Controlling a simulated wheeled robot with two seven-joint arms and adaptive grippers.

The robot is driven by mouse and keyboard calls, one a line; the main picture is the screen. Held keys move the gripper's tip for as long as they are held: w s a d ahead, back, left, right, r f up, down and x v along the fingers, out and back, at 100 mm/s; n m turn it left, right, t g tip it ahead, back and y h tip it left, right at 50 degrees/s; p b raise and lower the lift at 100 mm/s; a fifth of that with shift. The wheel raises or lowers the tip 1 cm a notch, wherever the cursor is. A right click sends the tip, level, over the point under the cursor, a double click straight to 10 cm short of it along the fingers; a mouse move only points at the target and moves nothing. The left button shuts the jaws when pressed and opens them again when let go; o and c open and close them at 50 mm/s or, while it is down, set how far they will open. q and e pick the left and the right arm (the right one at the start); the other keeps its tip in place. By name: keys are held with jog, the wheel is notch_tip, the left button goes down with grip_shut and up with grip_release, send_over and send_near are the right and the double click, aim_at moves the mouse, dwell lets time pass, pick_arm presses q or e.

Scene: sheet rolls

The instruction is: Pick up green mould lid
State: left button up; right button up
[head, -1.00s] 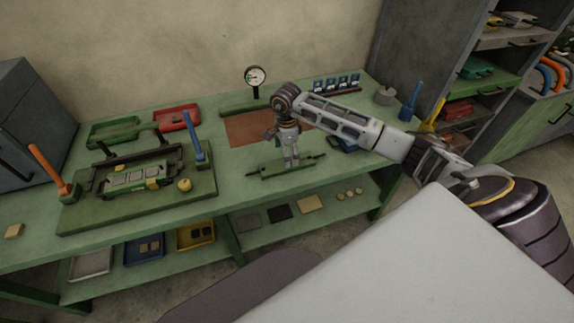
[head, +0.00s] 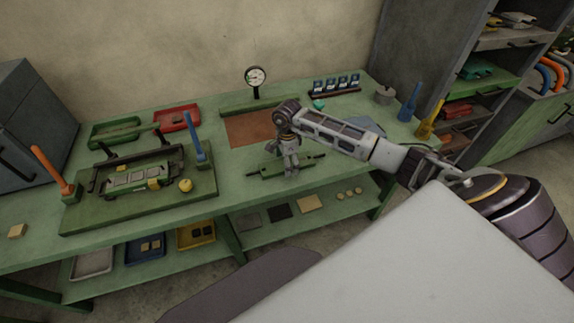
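The green mould lid, as I take it, is a flat green plate (head: 268,171) with dark end handles near the front edge of the bench, right of centre. My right gripper (head: 291,172) points down at its middle and hides part of it. Its fingertips look at or just above the plate; contact and finger spread are too small to tell. My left gripper is not in view.
A green mould base (head: 205,187) with orange and blue upright handles and a yellow knob (head: 185,185) stands left. A dial gauge (head: 256,77) stands behind. A brown mat (head: 250,128) lies behind the plate. Blue and yellow funnel-like items (head: 427,121) stand right.

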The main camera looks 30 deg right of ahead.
dwell(0.3)
jog(key=shift+r, duration=0.1)
jog(key=c, duration=1.7)
jog(key=shift+w, duration=0.1)
jog(key=shift+c, duration=0.2)
notch_tip(320, 180, up, 10)
jog(key=b, duration=0.1)
